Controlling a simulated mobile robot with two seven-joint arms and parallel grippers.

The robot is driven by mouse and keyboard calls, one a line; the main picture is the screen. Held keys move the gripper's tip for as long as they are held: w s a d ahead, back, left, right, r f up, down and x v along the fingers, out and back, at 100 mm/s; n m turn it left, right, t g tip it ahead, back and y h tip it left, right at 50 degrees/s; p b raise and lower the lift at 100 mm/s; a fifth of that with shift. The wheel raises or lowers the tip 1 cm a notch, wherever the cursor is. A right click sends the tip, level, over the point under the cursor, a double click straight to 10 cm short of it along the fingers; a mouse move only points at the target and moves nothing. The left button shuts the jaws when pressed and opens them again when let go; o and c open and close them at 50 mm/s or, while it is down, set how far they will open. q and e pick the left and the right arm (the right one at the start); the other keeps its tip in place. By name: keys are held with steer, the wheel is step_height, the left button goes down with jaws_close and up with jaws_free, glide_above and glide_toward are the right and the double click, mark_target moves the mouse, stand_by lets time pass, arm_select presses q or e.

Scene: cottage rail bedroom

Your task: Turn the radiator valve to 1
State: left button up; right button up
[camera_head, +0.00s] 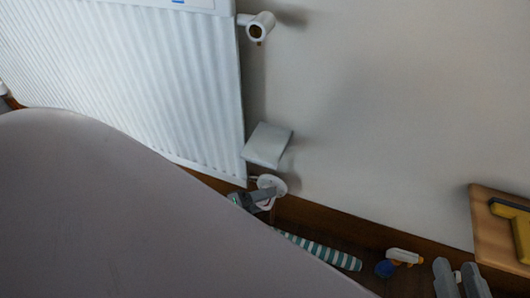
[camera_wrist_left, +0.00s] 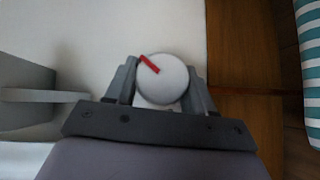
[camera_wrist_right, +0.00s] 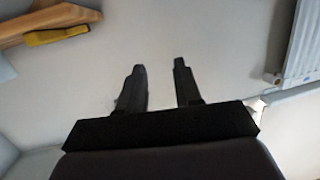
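The radiator valve is a round white knob with a red mark, seen face-on in the left wrist view (camera_wrist_left: 168,84). The red mark points to the upper left there. My left gripper (camera_wrist_left: 162,78) has one finger on each side of the knob, with no gap showing. In the head view, my left gripper (camera_head: 258,196) is at the white valve (camera_head: 271,184) by the radiator's (camera_head: 150,85) lower right corner. The valve's numbers cannot be read. My right gripper (camera_wrist_right: 162,72) is open and empty, away from the valve; it also shows in the head view (camera_head: 461,280).
A grey-white box (camera_head: 267,145) is on the wall just above the valve. A white pipe fitting (camera_head: 260,27) sticks out higher up. A striped roll (camera_head: 322,252), a spray bottle (camera_head: 404,257) and a blue round thing (camera_head: 384,269) lie low down. A wooden board (camera_head: 484,228) is at right.

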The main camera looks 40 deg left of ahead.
arm_select(q)
steer(key=shift+r+p, duration=0.15)
steer(key=shift+p, duration=0.3)
arm_select(e)
steer(key=shift+a+r, duration=0.15)
steer(key=shift+r, duration=0.1)
arm_select(q)
steer(key=shift+r+m+g+p, duration=0.1)
steer(key=shift+m+g+p, duration=0.2)
steer(key=shift+p, duration=0.05)
steer(key=shift+y+p, duration=0.3)
steer(key=shift+p, duration=0.15)
steer(key=m+g+y+p, duration=0.1)
steer(key=m+y+p, duration=0.1)
steer(key=p, duration=0.2)
steer(key=shift+r+g, duration=0.1)
steer(key=shift+g, duration=0.3)
steer(key=shift+f+m+g+y+p, duration=0.25)
steer(key=shift+m+g+y+p, duration=0.55)
steer(key=shift+p, duration=0.75)
arm_select(e)
steer(key=shift+w+a+m+g, duration=0.15)
steer(key=shift+a+m+g, duration=0.25)
steer(key=shift+g, duration=0.3)
steer(key=shift+w+a+m+g, duration=0.1)
steer(key=shift+a+m+g, duration=0.25)
steer(key=shift+g, duration=0.35)
steer(key=shift+d, duration=0.15)
